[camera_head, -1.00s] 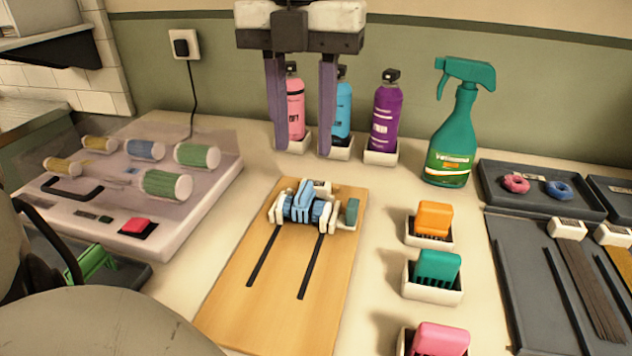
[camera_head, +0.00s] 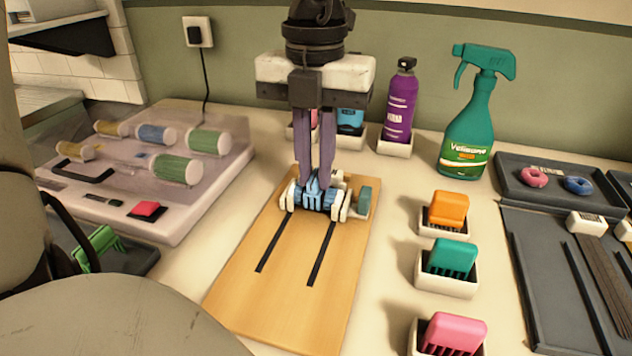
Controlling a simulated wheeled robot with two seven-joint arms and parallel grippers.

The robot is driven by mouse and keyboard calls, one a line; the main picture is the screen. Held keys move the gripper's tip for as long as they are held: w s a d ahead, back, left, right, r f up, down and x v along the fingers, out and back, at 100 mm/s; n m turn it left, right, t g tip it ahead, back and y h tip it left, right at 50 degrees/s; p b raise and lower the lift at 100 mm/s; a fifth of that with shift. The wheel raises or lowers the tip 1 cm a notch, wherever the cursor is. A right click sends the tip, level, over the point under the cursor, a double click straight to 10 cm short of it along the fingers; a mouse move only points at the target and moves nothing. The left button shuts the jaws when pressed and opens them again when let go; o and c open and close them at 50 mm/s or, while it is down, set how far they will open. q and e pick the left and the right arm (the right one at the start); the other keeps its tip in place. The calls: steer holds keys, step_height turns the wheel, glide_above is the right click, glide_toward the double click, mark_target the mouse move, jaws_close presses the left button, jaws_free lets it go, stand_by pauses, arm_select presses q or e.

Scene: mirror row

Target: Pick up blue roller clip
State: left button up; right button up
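The blue roller clip (camera_head: 313,188) sits on the blue roller between white end pieces, at the far end of the wooden board (camera_head: 285,300). My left gripper (camera_head: 315,184) points straight down over it. Its two purple fingers are close together, with their tips at the sides of the clip's raised middle, and look shut on it. The clip still rests at the roller, with no visible gap below it. The fingers hide part of its top. My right gripper is not in view.
A green block (camera_head: 364,198) stands right beside the roller. Behind are bottles, including a purple one (camera_head: 399,108), and a green spray bottle (camera_head: 468,130). Orange (camera_head: 448,209), teal (camera_head: 452,258) and pink (camera_head: 453,332) clips sit in white holders at right. A clear-covered case (camera_head: 190,222) stands left.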

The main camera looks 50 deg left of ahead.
mark_target(316, 176)
arm_select(q)
jaws_close()
step_height(316, 176, up, 10)
steer(key=p, duration=0.2)
